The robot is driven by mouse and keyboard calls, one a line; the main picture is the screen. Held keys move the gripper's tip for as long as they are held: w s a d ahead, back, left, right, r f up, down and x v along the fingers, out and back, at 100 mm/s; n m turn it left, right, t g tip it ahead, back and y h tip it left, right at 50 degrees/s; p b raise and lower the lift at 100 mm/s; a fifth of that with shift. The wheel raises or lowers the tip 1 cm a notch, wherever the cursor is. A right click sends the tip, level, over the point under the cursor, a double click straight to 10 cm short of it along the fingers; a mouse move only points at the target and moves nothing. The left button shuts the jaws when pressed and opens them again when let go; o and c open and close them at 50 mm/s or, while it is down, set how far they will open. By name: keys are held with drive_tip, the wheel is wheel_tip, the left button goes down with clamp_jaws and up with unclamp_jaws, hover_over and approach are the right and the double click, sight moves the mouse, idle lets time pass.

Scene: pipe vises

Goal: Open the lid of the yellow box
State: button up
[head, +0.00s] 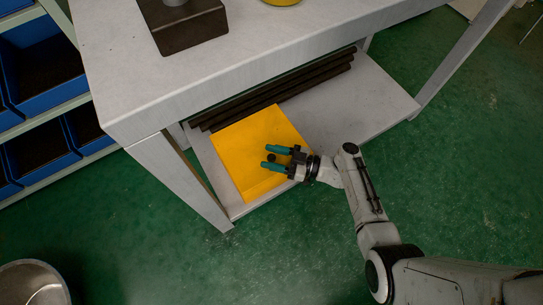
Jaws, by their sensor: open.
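The yellow box (247,145) lies on the lower shelf of the grey workbench, at its left end. Its flat yellow top faces up, and I cannot make out a seam between lid and body. My gripper (265,156) is over the right part of the box, with its two green fingers apart and pointing left. It is open with nothing between the fingers. I cannot tell whether the fingers touch the box. The gripper hides a small part of the box's right side.
Several dark bars (290,88) lie on the lower shelf (370,105) behind the box. The bench top (290,40) overhangs the back of the shelf, and a bench leg (190,180) stands left of the box. Blue bins (40,75) are at far left. The green floor (255,265) in front is clear.

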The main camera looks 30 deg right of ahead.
drive_tip(key=shift+w+a, duration=0.15)
clamp_jaws()
idle(0.4)
